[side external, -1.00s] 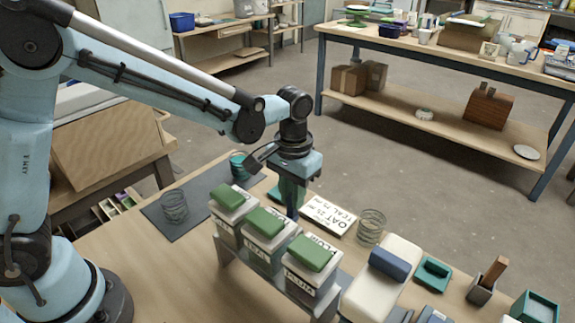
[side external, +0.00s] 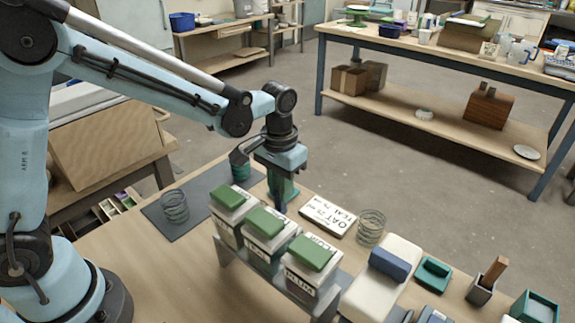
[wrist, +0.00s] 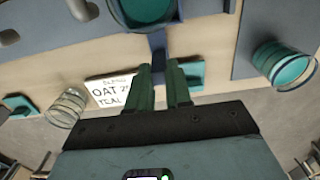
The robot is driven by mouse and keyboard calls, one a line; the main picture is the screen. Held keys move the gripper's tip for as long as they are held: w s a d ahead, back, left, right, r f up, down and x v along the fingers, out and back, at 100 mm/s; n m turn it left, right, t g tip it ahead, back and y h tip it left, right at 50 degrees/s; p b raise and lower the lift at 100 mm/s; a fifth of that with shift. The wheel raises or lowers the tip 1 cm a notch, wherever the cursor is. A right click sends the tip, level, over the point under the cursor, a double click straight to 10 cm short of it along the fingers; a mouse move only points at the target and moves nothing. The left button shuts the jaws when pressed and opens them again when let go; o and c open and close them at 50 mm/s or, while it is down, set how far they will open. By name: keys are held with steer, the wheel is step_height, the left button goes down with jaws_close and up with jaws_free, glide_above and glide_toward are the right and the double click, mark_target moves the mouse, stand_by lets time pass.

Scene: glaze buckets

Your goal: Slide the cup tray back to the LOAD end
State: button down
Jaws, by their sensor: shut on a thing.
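My gripper (side external: 282,203) is behind the bucket stand, pointing down. In the wrist view its green fingers (wrist: 165,88) are closed on a dark blue upright bar (wrist: 157,43), which looks like the cup tray's handle. The bar also shows below the fingers in the side view. The rest of the tray is hidden by the bucket stand, so I cannot tell its exact position. A round teal-filled vessel (wrist: 145,8) is cut off at the wrist view's top edge; I cannot tell whether it is on the tray. No LOAD label is readable.
Labelled buckets with green lids (side external: 268,222) stand on a raised stand (side external: 268,286) in front of my gripper. A white OAT/TEAL card (side external: 328,214) lies right, beside a clear ringed cup (side external: 371,228). A dark mat (side external: 196,222) at left holds another clear cup (side external: 174,206) and a teal cup (side external: 240,170).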

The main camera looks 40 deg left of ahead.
steer(key=shift+a, duration=2.15)
steer(key=c, duration=1.1)
jaws_free()
steer(key=shift+r, duration=3.55)
